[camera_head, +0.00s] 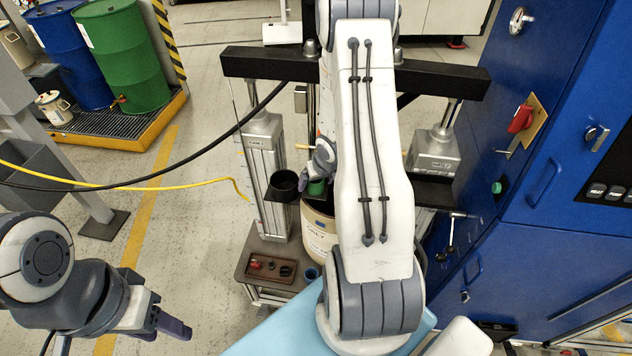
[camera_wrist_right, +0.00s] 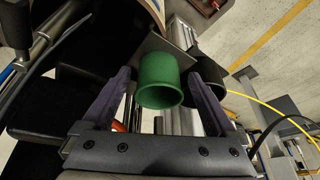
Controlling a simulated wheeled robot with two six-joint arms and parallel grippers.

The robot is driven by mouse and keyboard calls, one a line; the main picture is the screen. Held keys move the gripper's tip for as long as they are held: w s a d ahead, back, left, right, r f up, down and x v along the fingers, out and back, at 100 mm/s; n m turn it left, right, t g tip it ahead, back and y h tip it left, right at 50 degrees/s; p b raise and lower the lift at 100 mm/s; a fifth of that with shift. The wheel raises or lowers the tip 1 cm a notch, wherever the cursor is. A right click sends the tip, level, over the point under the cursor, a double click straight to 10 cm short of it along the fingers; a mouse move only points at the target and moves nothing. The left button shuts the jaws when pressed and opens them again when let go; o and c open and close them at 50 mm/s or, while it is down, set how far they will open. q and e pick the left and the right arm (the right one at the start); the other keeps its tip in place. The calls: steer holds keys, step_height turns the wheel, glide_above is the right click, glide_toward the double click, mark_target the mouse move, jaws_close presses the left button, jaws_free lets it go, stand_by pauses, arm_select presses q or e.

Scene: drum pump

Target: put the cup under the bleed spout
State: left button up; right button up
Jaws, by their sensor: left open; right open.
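A green cup (camera_head: 316,187) shows in the middle of the head view, partly hidden by my right arm. In the right wrist view the green cup (camera_wrist_right: 160,82) sits between the two fingers of my right gripper (camera_wrist_right: 164,72), with its round mouth towards the camera. The fingers are open, with a visible gap on the left side; contact on the right side cannot be told. In the head view only part of the right gripper (camera_head: 318,165) shows. My left gripper (camera_head: 178,326) is open at the lower left, far from the cup. I cannot clearly make out the bleed spout.
A black cup-shaped holder (camera_head: 283,186) is beside the green cup. A pale drum (camera_head: 318,238) stands below, partly hidden by my arm.

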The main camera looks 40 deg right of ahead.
steer(key=shift+r, duration=0.3)
steer(key=p+v, duration=0.6)
steer(key=v, duration=0.6)
steer(key=w+a+r+n, duration=0.25)
steer(key=a+r, duration=0.25)
steer(key=a, duration=0.5)
steer(key=s+a+r+n+g+y, duration=0.1)
steer(key=s+a+r+n, duration=0.3)
steer(key=s+a, duration=0.5)
steer(key=s+a+r+n+g+y, duration=0.1)
steer(key=s+a+r+n+g, duration=0.2)
steer(key=s+a+r, duration=0.3)
steer(key=s+a+n, duration=0.1)
steer(key=s+a, duration=0.3)
steer(key=a, duration=0.4)
